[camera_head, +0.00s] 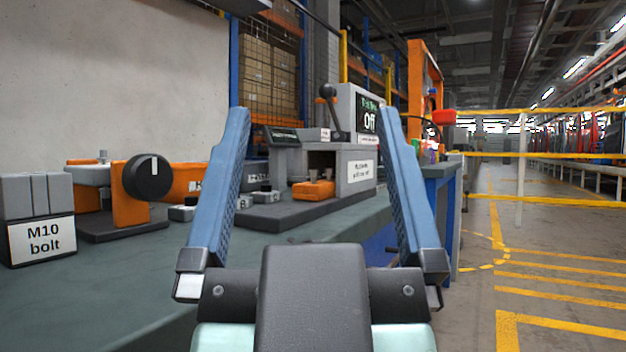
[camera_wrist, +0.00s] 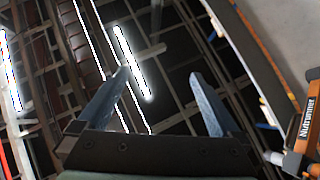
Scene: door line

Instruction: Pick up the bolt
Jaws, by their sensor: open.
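My gripper (camera_head: 311,110) is in the middle of the head view, its two blue fingers wide apart with nothing between them. It also shows open and empty in the wrist view (camera_wrist: 160,76), which faces the ceiling. A grey container (camera_head: 38,195) with an "M10 bolt" label stands on the bench at the far left, apart from my gripper. I cannot see into it, and no loose bolt can be made out clearly. Small upright pieces, too small to identify, stand on an orange block (camera_head: 314,190) beyond my fingers.
The dark green bench (camera_head: 130,275) runs along the left. On it are an orange fixture with a black knob (camera_head: 147,177) and a grey press-like station (camera_head: 357,175) with a lever. The floor (camera_head: 540,235) on the right is clear up to a yellow barrier (camera_head: 560,200). An orange nutrunner (camera_wrist: 304,125) shows in the wrist view.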

